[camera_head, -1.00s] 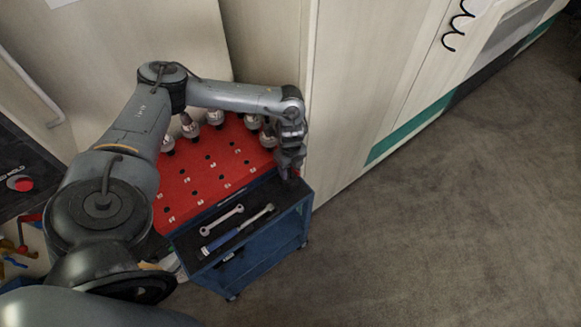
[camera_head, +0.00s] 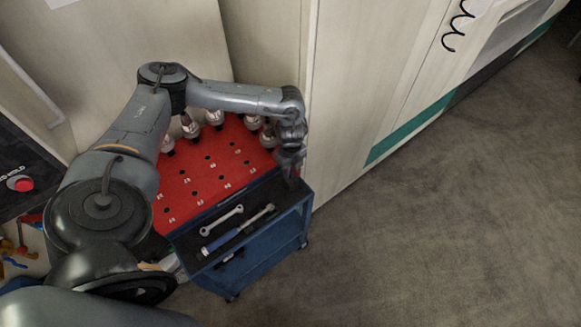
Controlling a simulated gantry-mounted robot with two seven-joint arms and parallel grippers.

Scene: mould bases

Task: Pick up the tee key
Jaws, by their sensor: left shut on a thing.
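My left gripper (camera_head: 291,180) is at the right end of the black top of the blue tool cart, its fingers pointing down. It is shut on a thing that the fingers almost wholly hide. Only a small dark red bit shows at the fingers, so the shape of the tee key cannot be made out; it stands where the tee key would be held. No other tee key shows on the cart. My right gripper is not in view.
A combination wrench (camera_head: 222,221) and a blue-handled ratchet or torque wrench (camera_head: 238,232) lie on the cart's black top (camera_head: 257,199). Behind is a red holed board (camera_head: 208,178) with several tool holders (camera_head: 214,118). A pale cabinet wall rises close right of the gripper. The floor (camera_head: 430,230) is clear.

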